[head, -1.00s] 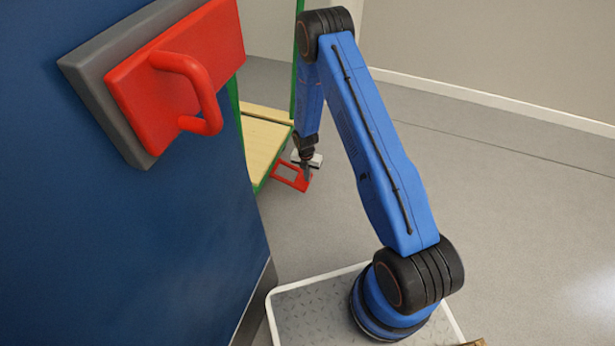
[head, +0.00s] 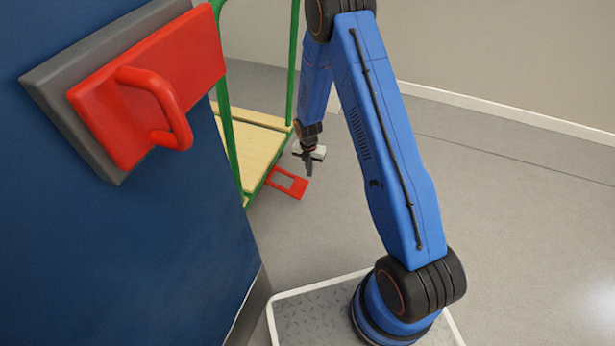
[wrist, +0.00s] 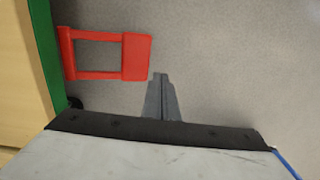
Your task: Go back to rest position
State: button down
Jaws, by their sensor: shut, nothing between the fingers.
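My gripper (head: 309,170) hangs at the end of my blue arm in the head view, pointing down over the grey floor. In the wrist view its two grey fingers (wrist: 160,82) are together with nothing between them.
A cart with a wooden deck (head: 243,150) and green frame (head: 225,110) stands left of my gripper. A blue cabinet (head: 130,230) with a red handle (head: 160,100) fills the left foreground. Open floor (head: 510,200) lies to the right.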

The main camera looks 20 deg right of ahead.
jog(key=shift+s+d+r, duration=0.15)
jog(key=shift+r, duration=0.5)
jog(key=shift+s+d+r, duration=0.1)
jog(key=shift+d+r, duration=0.05)
jog(key=shift+r, duration=0.45)
jog(key=s+d+r+m+t, duration=0.1)
jog(key=s+r+m, duration=0.3)
jog(key=r, duration=0.7)
jog(key=s+d+r+m+t, duration=0.1)
jog(key=s+r+m, duration=0.3)
jog(key=r, duration=0.8)
jog(key=s+d+r+m, duration=0.1)
jog(key=s+r+m, duration=0.3)
jog(key=r, duration=0.7)
jog(key=s+r+m+t, duration=0.1)
jog(key=s+r+m, duration=0.4)
jog(key=s, duration=0.4)
jog(key=s+d+r+m+t, duration=0.1)
jog(key=s+r+m, duration=0.4)
jog(key=s, duration=0.4)
jog(key=s+d+r+m+t, duration=0.1)
jog(key=s+r+m, duration=0.4)
jog(key=s, duration=0.4)
jog(key=shift+s+r+m, duration=0.15)
jog(key=shift+s+m, duration=0.1)
jog(key=shift+m, duration=0.65)
